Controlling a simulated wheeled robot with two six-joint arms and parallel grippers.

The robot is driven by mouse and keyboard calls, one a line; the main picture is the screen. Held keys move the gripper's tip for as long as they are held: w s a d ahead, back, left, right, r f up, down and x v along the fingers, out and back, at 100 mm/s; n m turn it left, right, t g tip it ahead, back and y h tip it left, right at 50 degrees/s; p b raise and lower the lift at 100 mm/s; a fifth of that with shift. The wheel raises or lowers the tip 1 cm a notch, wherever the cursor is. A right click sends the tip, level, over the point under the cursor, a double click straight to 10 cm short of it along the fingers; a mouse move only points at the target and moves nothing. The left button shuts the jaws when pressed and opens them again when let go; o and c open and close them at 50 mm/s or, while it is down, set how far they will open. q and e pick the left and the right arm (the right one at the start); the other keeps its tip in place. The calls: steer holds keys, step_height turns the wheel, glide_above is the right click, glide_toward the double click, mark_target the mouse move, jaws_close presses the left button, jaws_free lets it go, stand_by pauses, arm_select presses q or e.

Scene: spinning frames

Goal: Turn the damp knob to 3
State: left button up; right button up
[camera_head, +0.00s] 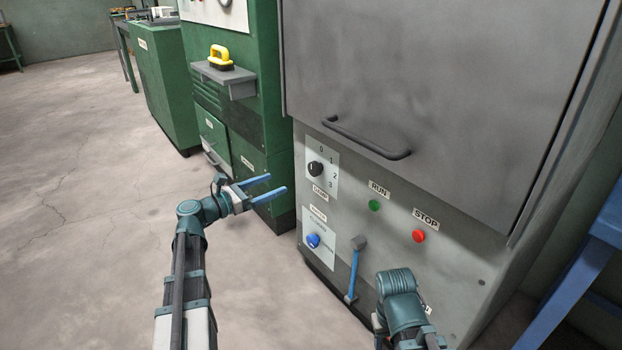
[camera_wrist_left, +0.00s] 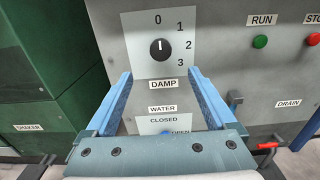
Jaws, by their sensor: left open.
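The damp knob (camera_head: 315,169) is a round black knob on a white plate at the left of the grey machine front, with 0, 1, 2 and 3 around it. In the left wrist view the knob (camera_wrist_left: 160,49) has its white mark pointing up, near 0. My left gripper (camera_head: 277,184) is open and empty, left of the knob and apart from it. In the left wrist view its two blue fingers (camera_wrist_left: 160,76) frame the DAMP label below the knob. My right arm shows at the bottom of the head view; its fingers are not visible.
Below are a blue water knob (camera_head: 313,240) and a lever (camera_head: 354,270). Green RUN (camera_head: 375,205) and red STOP (camera_head: 418,236) buttons sit to the right, under the handle bar (camera_head: 365,138). Green cabinets (camera_head: 262,150) stand left. Open floor (camera_head: 80,220) lies at left.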

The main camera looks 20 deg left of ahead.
mark_target(312, 169)
arm_select(q)
steer(key=x, duration=1.4)
steer(key=shift+s, duration=0.1)
steer(key=c, duration=1.4)
steer(key=shift+o, duration=0.2)
